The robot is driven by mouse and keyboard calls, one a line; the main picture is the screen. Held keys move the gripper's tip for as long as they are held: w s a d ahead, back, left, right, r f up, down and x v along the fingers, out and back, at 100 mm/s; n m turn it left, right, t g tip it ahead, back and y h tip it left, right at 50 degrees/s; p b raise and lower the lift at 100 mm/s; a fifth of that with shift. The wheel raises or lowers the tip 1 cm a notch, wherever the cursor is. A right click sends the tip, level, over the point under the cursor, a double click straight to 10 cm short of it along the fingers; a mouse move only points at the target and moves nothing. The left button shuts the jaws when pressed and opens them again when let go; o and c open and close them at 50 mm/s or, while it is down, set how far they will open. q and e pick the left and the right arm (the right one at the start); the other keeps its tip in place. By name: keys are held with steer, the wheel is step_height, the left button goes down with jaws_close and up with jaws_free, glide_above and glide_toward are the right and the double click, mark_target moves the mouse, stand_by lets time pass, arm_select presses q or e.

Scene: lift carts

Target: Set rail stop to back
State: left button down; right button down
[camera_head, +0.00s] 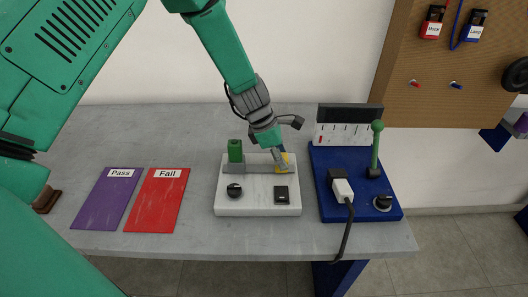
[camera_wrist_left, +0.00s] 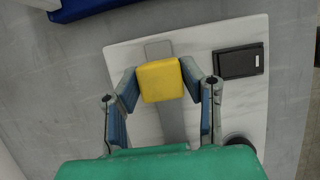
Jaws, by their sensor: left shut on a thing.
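A white board (camera_head: 258,205) on the table carries a grey rail (camera_head: 258,168) along its far side. A green block (camera_head: 235,151) stands at the rail's left end. A yellow block (camera_head: 291,160) sits at the rail's right end, partly hidden by my left gripper (camera_head: 281,162) in the head view. In the left wrist view the yellow block (camera_wrist_left: 160,80) lies between the fingertips of my left gripper (camera_wrist_left: 160,84), which is shut on it. The rail (camera_wrist_left: 172,122) runs beneath the block there. My right gripper is not in view.
The board also has a black knob (camera_head: 234,190) and a black switch (camera_head: 281,194). A blue panel (camera_head: 335,207) with a green lever (camera_head: 377,145) and white plug (camera_head: 342,190) stands right. Purple (camera_head: 107,200) and red (camera_head: 157,202) mats lie left.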

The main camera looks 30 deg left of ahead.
mark_target(271, 169)
arm_select(q)
steer(key=shift+w+d+r, duration=0.1)
steer(key=shift+w+d, duration=0.35)
steer(key=shift+d, duration=0.15)
steer(key=shift+a, duration=0.15)
steer(key=c, duration=1)
jaws_free()
steer(key=shift+c, duration=0.2)
steer(key=shift+w, duration=0.1)
steer(key=shift+d, duration=0.2)
steer(key=v, duration=1.1)
steer(key=shift+a+r, duration=0.15)
steer(key=shift+r, duration=0.1)
